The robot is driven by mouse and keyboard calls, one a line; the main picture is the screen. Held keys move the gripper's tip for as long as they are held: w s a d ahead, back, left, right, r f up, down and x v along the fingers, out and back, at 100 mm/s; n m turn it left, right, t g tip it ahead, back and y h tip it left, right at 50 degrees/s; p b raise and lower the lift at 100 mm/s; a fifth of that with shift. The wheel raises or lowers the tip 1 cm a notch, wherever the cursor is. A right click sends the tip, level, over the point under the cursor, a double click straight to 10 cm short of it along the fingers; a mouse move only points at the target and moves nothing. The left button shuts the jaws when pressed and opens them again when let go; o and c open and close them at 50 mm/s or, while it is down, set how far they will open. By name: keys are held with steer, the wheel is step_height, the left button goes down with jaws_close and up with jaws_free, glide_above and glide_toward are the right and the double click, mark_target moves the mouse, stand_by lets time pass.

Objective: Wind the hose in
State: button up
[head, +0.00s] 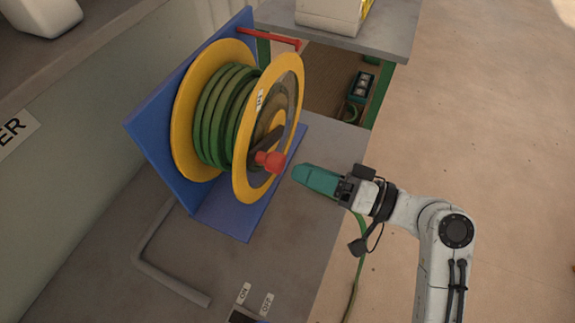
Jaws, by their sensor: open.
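The green hose (221,117) is wound in several turns on a reel between two yellow flanges (293,75). The reel sits in a blue bracket (160,140) on a grey bench. A dark crank arm with a red knob (271,161) is on the reel's near face. My gripper (299,173), with teal fingers, is just right of the red knob, with a small gap in the picture; it holds nothing that I can see. The fingers overlap from this angle. A green length of hose (358,262) hangs down past the bench edge behind my arm, partly hidden.
A grey bent tube (165,279) lies on the bench at the lower left, near ON and OFF labels (255,298). Another bench (385,35) stands behind. Open floor (480,110) lies to the right.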

mark_target(283, 166)
steer(key=shift+b+v, duration=0.3)
steer(key=shift+v, duration=1.75)
steer(key=w+a+n+b, duration=0.1)
steer(key=a+n, duration=0.2)
steer(key=w+a+n+b, duration=0.1)
steer(key=a+n+b, duration=0.1)
steer(key=a+n, duration=0.1)
steer(key=w+a+n+b, duration=0.1)
steer(key=a+n+b, duration=0.1)
steer(key=a+n, duration=0.2)
steer(key=shift+w+a+r, duration=0.1)
steer(key=shift+w+a, duration=0.05)
jaws_close()
